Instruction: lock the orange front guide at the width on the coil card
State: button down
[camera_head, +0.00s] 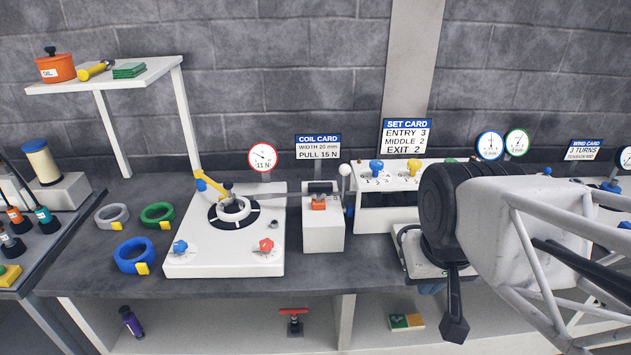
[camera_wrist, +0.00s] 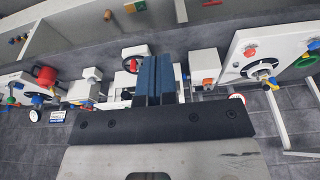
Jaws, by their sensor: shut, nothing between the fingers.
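The orange front guide (camera_head: 319,204) sits on top of a white guide block (camera_head: 323,233), under a dark bar. In the wrist view the orange guide (camera_wrist: 208,82) shows small, to the right of my fingers. The coil card (camera_head: 318,147) stands behind the block and reads "WIDTH 20 mm" and "PULL 15 N". A white-knobbed lever (camera_head: 344,171) stands at the block's right side. My gripper (camera_head: 455,328) is to the right of the block and apart from it, pointing down. Its fingers (camera_wrist: 153,80) are together with nothing between them. The guide's lock and width marks are too small to tell.
A white reel plate (camera_head: 190,262) with red and blue knobs lies left of the block. Its gauge (camera_head: 262,157) reads about 11 N. A white rack (camera_head: 390,205) with coloured knobs stands right, under the set card (camera_head: 407,137). Coloured rings lie at left.

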jog(key=c, duration=1.2)
grip_release()
jog(key=shift+w+r, duration=0.1)
jog(key=shift+w, duration=0.1)
jog(key=shift+c, duration=0.2)
jog(key=m+g, duration=0.3)
jog(key=m, duration=1.5)
send_over(319, 193)
jog(key=shift+w+a+f, duration=0.1)
jog(key=shift+f, duration=3.7)
jog(key=shift+f, duration=0.15)
jog(key=shift+f, duration=3.75)
